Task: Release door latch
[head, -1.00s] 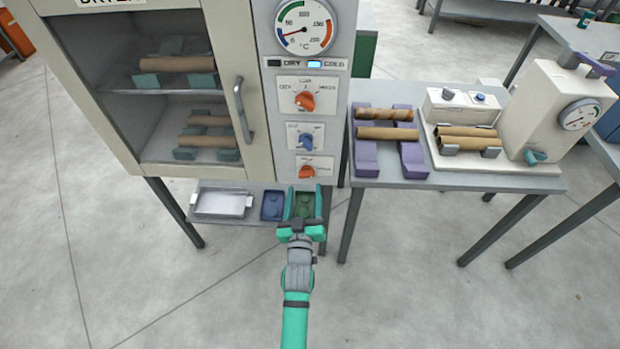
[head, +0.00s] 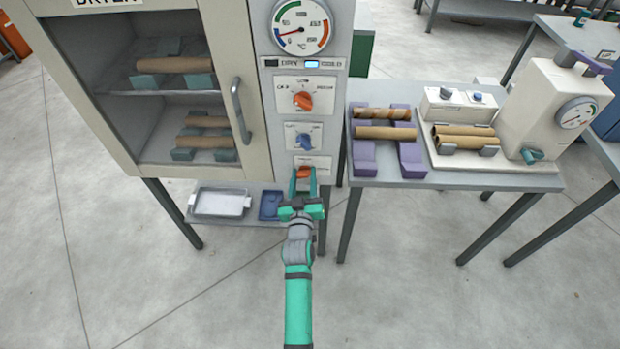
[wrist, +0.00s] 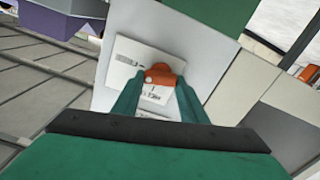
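The dryer cabinet (head: 180,12) has a glass door with a grey vertical handle (head: 241,110). On its control panel, the lowest orange knob (head: 303,172) sits on a small white label plate, probably the door latch. My gripper (head: 303,184) is in front of this knob, its two green fingers pointing up at it. In the wrist view the orange knob (wrist: 160,75) shows between the fingertips (wrist: 158,88), one on each side. The fingers are apart; I cannot tell whether they touch the knob. The door looks closed.
Above are a blue knob (head: 304,141), a larger orange knob (head: 303,101) and a dial gauge (head: 301,27). Below the dryer, a shelf holds a metal tray (head: 218,204) and a blue bin (head: 270,206). A side table (head: 345,180) with purple cradles stands right.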

